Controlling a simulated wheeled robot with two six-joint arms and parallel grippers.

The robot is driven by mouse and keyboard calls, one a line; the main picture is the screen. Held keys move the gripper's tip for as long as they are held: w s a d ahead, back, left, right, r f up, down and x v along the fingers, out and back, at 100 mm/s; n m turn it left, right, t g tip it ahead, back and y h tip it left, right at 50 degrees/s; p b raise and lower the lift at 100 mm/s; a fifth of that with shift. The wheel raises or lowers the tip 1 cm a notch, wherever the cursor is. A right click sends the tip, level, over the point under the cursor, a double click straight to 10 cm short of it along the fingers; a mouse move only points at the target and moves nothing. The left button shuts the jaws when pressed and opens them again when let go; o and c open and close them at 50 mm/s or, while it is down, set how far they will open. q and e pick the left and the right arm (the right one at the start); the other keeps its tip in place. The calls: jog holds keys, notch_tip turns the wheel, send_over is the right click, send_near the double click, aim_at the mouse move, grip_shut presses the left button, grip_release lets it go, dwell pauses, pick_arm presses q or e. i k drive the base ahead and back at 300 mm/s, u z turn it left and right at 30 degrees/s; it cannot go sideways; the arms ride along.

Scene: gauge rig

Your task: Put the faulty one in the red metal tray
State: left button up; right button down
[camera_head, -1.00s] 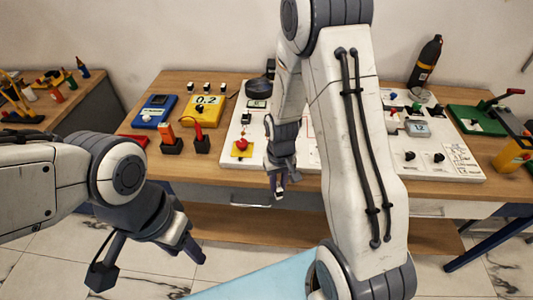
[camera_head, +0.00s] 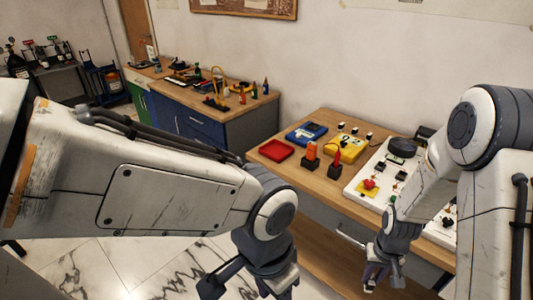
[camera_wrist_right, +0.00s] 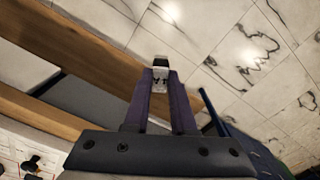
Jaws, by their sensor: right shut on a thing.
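The red metal tray (camera_head: 276,150) sits at the left end of the wooden bench and looks empty. My right gripper (camera_head: 374,282) hangs in front of the bench edge, right of and below the tray. In the right wrist view it is shut on a small pale block with a dark top (camera_wrist_right: 160,72), gripped between the fingertips. The block has dark marks that I cannot read. My left gripper (camera_head: 284,286) is low in the head view, in front of the bench, partly cut by the picture edge; its opening is unclear.
A white panel (camera_head: 372,176) lies further right. A blue cabinet (camera_head: 195,120) stands left. Floor between is clear.

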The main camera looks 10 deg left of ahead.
aim_at(275, 152)
jog(key=u, duration=0.65)
jog(key=i, duration=0.65)
jog(key=u, duration=0.65)
jog(key=i, duration=1.35)
jog(key=z, duration=0.6)
